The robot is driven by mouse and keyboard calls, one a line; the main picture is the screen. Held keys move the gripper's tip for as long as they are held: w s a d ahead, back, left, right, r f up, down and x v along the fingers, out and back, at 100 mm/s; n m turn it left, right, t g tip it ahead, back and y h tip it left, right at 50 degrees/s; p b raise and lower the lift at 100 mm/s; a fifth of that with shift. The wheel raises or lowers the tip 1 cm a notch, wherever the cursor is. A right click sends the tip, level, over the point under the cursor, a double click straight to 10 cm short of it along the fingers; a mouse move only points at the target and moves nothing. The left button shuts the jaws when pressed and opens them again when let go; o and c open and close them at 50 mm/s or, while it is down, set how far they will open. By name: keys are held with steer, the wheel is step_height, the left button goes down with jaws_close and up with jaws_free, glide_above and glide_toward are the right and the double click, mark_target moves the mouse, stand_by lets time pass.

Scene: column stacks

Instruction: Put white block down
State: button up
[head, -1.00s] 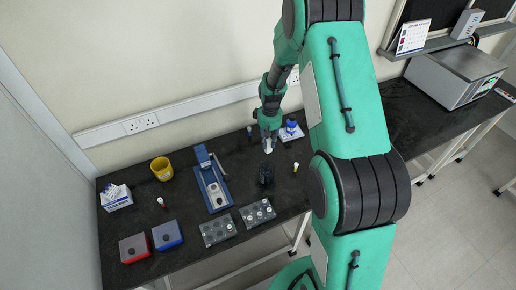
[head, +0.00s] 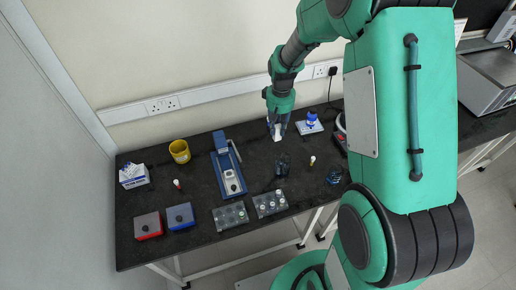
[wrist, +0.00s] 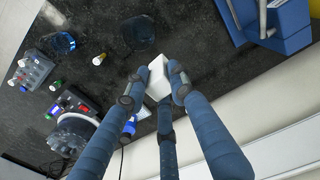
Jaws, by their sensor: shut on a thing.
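My gripper (head: 277,122) is shut on the white block (head: 277,132) at the back of the dark bench, near the wall. In the wrist view the three blue fingers (wrist: 158,84) close around the white block (wrist: 157,72), and its top and one side show between the fingertips. The black bench top (wrist: 190,35) is below it. The gap between block and bench cannot be told clearly.
A blue press-like device (head: 228,170) stands to the left. A blue-topped item on a white scale (head: 311,121) is close on the right. Glass beakers (head: 282,165) (head: 333,176) and a small vial (head: 312,160) stand in front. Bare bench lies between.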

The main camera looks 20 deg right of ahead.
steer(key=s+a+m, duration=0.1)
steer(key=s+a, duration=0.5)
step_height(320, 180, down, 11)
steer(key=shift+w+f, duration=0.15)
steer(key=shift+w, duration=0.1)
stand_by(0.3)
steer(key=w+d+f+b, duration=0.1)
steer(key=w, duration=1.5)
steer(key=shift+d+f, duration=0.15)
steer(key=shift+f, duration=0.1)
steer(key=shift+f+b, duration=0.4)
steer(key=shift+f, duration=1.35)
steer(key=shift+f, duration=0.2)
